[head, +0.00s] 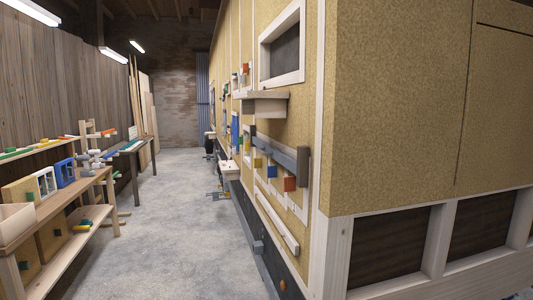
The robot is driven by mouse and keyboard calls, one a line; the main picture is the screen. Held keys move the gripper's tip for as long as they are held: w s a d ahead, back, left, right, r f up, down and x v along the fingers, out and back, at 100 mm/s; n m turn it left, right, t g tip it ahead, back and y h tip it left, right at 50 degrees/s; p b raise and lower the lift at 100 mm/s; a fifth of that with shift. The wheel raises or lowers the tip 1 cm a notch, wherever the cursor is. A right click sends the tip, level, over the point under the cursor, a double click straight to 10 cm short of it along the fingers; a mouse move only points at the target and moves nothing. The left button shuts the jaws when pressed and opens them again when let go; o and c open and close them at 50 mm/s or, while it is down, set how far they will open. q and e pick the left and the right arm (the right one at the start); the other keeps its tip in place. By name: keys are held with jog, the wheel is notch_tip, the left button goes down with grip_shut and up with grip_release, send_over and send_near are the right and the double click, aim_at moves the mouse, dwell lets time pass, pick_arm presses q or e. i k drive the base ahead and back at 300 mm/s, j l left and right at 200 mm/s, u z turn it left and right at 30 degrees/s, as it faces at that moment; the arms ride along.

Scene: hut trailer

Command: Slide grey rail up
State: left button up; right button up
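A dark grey rail (281,154) is mounted along the tan panel wall on the right, running away from me, with its near end closest to the wall's corner. Neither of my grippers is in view.
A pale wooden bar (277,222) is fixed below the blocks, and a shelf box (265,104) juts out above. A workbench (75,207) with coloured items stands on the left. The concrete aisle (170,230) between is mostly clear. The framed corner (323,200) stands close on the right.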

aim_at(264, 148)
jog(key=i+j, duration=0.3)
jog(key=i, duration=0.25)
jog(key=i+j+z, duration=0.1)
jog(key=i+j, duration=0.2)
jog(key=i, duration=0.3)
jog(key=i+j, duration=0.35)
jog(key=i, duration=0.2)
jog(key=i+j, duration=0.35)
jog(key=i, duration=0.2)
jog(key=l+z, duration=0.05)
